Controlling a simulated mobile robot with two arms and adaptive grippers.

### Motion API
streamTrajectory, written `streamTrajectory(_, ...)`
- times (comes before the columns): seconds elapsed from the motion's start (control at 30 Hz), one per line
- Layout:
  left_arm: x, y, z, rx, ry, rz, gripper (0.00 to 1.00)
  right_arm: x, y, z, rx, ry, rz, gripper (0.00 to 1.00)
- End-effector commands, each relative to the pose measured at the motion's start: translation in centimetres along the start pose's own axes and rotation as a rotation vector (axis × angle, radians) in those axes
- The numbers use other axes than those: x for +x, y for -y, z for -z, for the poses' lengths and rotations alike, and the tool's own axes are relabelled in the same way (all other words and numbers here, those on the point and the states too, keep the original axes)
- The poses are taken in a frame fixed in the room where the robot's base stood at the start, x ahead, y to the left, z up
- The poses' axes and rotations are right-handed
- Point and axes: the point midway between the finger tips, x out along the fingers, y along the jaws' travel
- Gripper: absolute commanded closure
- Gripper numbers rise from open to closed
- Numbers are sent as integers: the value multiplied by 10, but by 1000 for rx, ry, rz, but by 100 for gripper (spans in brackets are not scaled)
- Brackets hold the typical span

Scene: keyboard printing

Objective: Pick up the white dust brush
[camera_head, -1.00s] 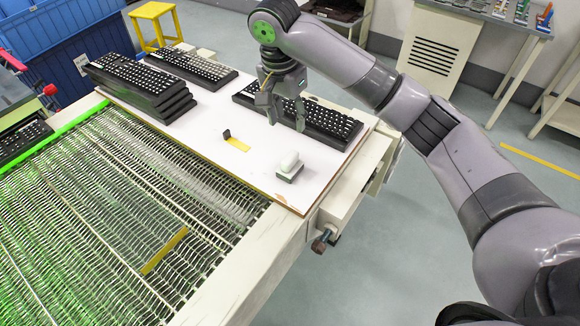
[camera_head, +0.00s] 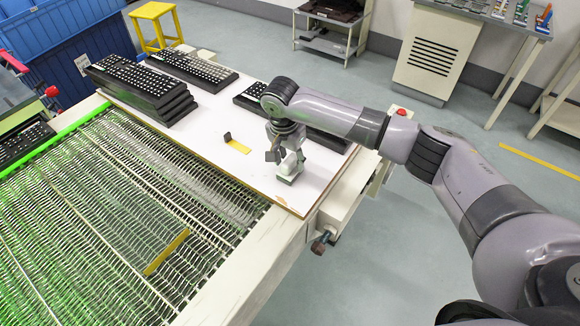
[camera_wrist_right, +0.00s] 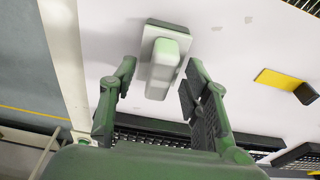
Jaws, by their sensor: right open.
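The white dust brush (camera_head: 290,168) stands on the white board (camera_head: 215,128) near its front right corner, partly covered by my gripper in the head view. In the right wrist view the brush (camera_wrist_right: 163,66) has a pale handle on a dark green base. My right gripper (camera_head: 285,157) is directly over the brush. In the right wrist view its open fingers (camera_wrist_right: 157,88) lie on either side of the brush handle, with gaps visible. My left gripper is not in view.
A yellow scraper (camera_head: 238,146) with a dark end lies left of the brush. Keyboards stand in a stack (camera_head: 140,85) at the back left, and others lie behind my right arm. A green-lit mesh conveyor (camera_head: 110,200) adjoins the board at the left.

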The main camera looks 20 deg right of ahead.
Motion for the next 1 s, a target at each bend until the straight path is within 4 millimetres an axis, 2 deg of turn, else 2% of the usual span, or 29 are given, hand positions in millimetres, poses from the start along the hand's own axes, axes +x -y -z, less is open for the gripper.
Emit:
streamTrajectory(0.3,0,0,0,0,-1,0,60,6,0,0,-1,0,1,57)
streamTrajectory(0.9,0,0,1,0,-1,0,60,6,0,0,-1,0,1,97)
streamTrajectory(1.0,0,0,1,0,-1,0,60,6,0,0,-1,0,1,100)
